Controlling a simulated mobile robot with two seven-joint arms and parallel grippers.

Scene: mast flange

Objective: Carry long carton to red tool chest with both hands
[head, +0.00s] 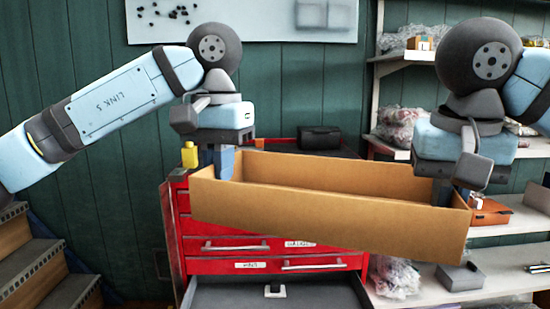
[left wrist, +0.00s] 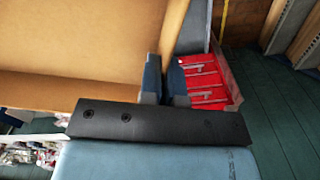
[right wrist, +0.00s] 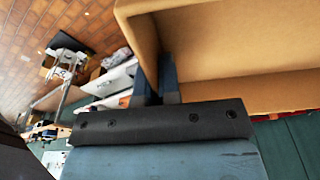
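The long carton (head: 330,212) is an open-topped brown box held up in front of the red tool chest (head: 180,232), its right end a little lower in the head view. My left gripper (head: 218,163) is shut on the carton's left end wall; the left wrist view shows its fingers (left wrist: 165,78) on either side of that wall. My right gripper (head: 443,190) is at the carton's right end, and the right wrist view shows its fingers (right wrist: 155,80) closed about the end wall. The chest's top is partly hidden behind the carton. A lower drawer (head: 275,292) stands open.
A black box (head: 321,138) and a yellow bottle (head: 190,155) are on or near the chest top. Shelves (head: 520,215) with bags and boxes stand at the right. Wooden steps (head: 40,265) are at the lower left.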

